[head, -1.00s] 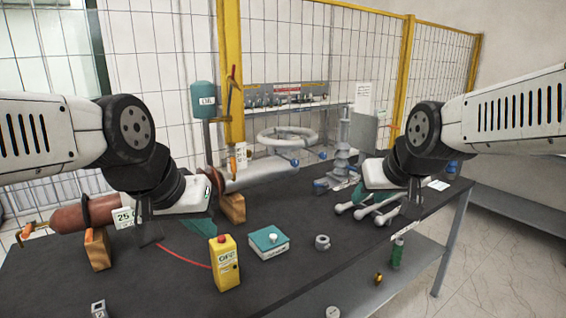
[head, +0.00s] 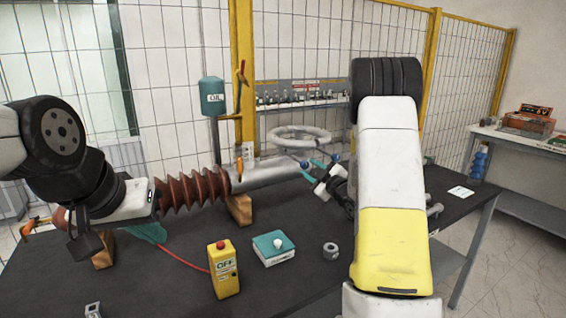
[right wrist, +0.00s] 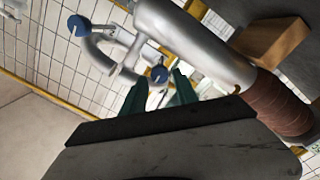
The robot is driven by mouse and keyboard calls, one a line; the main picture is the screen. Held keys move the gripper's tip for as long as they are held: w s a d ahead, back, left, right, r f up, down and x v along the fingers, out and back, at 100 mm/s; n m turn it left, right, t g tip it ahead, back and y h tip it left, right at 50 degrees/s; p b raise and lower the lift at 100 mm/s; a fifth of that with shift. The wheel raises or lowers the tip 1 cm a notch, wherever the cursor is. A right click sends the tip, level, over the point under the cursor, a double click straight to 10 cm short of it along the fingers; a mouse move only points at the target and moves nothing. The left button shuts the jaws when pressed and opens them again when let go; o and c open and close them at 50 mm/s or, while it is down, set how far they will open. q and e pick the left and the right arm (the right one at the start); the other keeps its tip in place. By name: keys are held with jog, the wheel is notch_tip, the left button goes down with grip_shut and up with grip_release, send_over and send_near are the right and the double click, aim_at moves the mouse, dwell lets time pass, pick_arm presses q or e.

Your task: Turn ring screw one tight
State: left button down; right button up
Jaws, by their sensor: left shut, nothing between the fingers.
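The bushing, with a brown ribbed insulator (head: 190,190) and a grey metal tube (head: 275,172), lies across wooden blocks. Two blue-headed ring screws (head: 305,165) (head: 336,156) show at the tube's far end near the grey ring (head: 300,135). In the right wrist view one blue head (right wrist: 159,74) is between my fingertips and the other (right wrist: 77,25) is further left. I cannot tell which is screw one. My right gripper (head: 318,166) is open, its teal fingers (right wrist: 158,86) apart; contact is unclear. My left gripper (head: 86,246) is shut and empty, low at the left.
A yellow control box (head: 223,270), a teal-topped box (head: 273,248) and a metal nut (head: 330,251) stand on the dark table. A teal oil tank (head: 213,98) stands behind the bushing. My right arm hides part of the table's right side.

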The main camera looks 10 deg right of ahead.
aim_at(300, 162)
jog(key=x, duration=0.7)
jog(key=shift+w+a, duration=0.1)
jog(key=shift+w, duration=0.05)
grip_shut()
